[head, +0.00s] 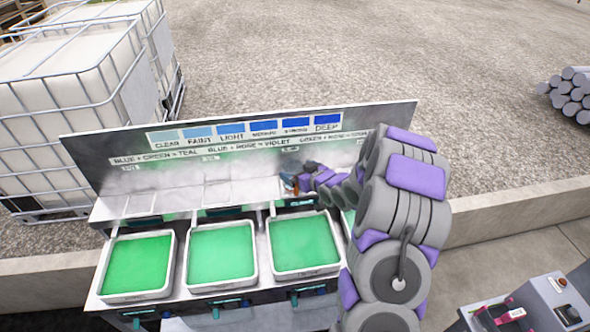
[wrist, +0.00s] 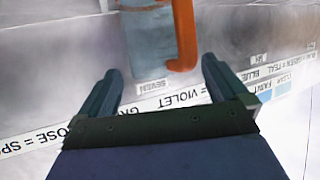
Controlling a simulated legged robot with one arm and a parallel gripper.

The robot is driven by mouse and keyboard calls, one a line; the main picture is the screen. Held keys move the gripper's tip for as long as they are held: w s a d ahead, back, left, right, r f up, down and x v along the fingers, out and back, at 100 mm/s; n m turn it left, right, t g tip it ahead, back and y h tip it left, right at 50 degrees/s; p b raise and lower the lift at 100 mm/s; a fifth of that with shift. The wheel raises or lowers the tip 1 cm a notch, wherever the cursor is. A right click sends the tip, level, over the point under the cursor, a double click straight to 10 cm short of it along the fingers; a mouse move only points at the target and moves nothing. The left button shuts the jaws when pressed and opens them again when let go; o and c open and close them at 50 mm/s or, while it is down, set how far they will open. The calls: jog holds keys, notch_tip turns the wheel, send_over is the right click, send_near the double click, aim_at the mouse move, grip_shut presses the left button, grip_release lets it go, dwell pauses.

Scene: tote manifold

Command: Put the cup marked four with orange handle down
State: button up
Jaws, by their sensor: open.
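A grey-blue cup (wrist: 150,42) with an orange handle (wrist: 184,36) shows at the top of the wrist view, just ahead of my fingers. No number on the cup can be read; a label reading SEVEN (wrist: 152,88) is next to its lower end. My gripper (wrist: 160,66) is open, with one finger on each side of the cup and visible gaps to both. In the head view my gripper (head: 301,181) is small, at the grey bench near the backboard. A bit of orange (head: 290,181) shows beside it; whether the cup rests on the bench is unclear.
Several white-rimmed trays of green liquid, such as the left one (head: 137,265), line the bench front. A backboard (head: 245,135) with blue colour swatches stands behind. Caged white tanks (head: 65,120) are at left. My arm hides the bench's right part.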

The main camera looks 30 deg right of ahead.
jog(key=v, duration=0.9)
jog(key=s+a+r+g, duration=0.4)
jog(key=s+a, duration=0.3)
jog(key=s, duration=0.6)
jog(key=s+a+r+m+g+h, duration=0.1)
jog(key=s+a+r+g, duration=0.3)
jog(key=s, duration=0.9)
jog(key=s+a+r+g, duration=0.4)
jog(key=s+a+g, duration=0.3)
jog(key=s+a, duration=0.3)
jog(key=s, duration=0.3)
jog(key=shift+r+m+h+p, duration=0.25)
jog(key=shift+m+h+p, duration=0.05)
jog(key=shift+h, duration=0.1)
jog(key=shift+a, duration=0.1)
